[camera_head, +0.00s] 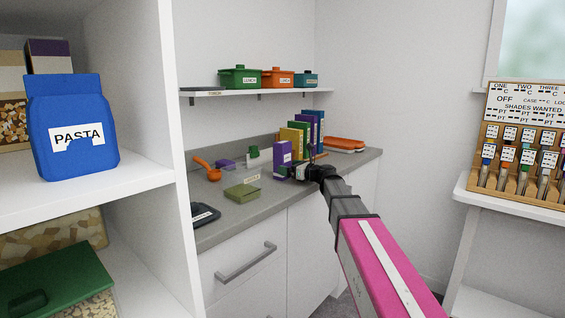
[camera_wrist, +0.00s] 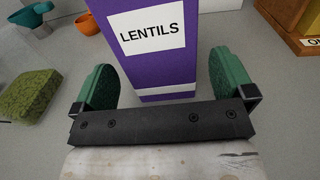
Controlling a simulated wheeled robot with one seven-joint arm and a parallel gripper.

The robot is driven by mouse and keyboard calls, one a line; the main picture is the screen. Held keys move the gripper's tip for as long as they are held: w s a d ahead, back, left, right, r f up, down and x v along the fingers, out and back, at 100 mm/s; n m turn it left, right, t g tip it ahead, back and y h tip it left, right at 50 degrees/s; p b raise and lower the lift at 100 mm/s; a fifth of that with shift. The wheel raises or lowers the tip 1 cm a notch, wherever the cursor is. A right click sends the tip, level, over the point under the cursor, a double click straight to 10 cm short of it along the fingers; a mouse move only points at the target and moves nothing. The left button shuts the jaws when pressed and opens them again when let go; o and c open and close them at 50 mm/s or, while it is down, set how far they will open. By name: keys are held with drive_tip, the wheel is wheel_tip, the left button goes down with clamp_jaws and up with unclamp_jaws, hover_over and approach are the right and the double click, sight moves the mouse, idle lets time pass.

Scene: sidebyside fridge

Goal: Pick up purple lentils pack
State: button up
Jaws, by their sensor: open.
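The purple lentils pack (camera_head: 283,152) stands upright on the grey counter, with a white label. In the wrist view the lentils pack (camera_wrist: 152,50) fills the upper middle, and its label reads LENTILS. My gripper (camera_head: 300,171) is at the counter beside the pack. In the wrist view my gripper (camera_wrist: 164,82) is open, with one green finger to the left of the pack and one to the right. Gaps show between the fingers and the pack's lower part. The top of the pack is cut off in the wrist view.
Several coloured packs (camera_head: 303,135) stand close behind the lentils pack. A green block (camera_head: 242,193), an orange scoop (camera_head: 207,168) and a dark scale-like item (camera_head: 204,215) lie on the counter to the left. A shelf (camera_head: 215,93) with pots hangs above.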

sight(287, 157)
drive_tip(key=x, duration=0.4)
drive_tip(key=c, duration=1)
drive_tip(key=shift+c, duration=0.2)
wheel_tip(287, 157, up, 4)
drive_tip(key=shift+r, duration=0.15)
drive_tip(key=s+a+r, duration=0.5)
drive_tip(key=s+r, duration=0.1)
drive_tip(key=s, duration=0.4)
drive_tip(key=shift+s+a+r, duration=0.15)
drive_tip(key=shift+a+r, duration=0.15)
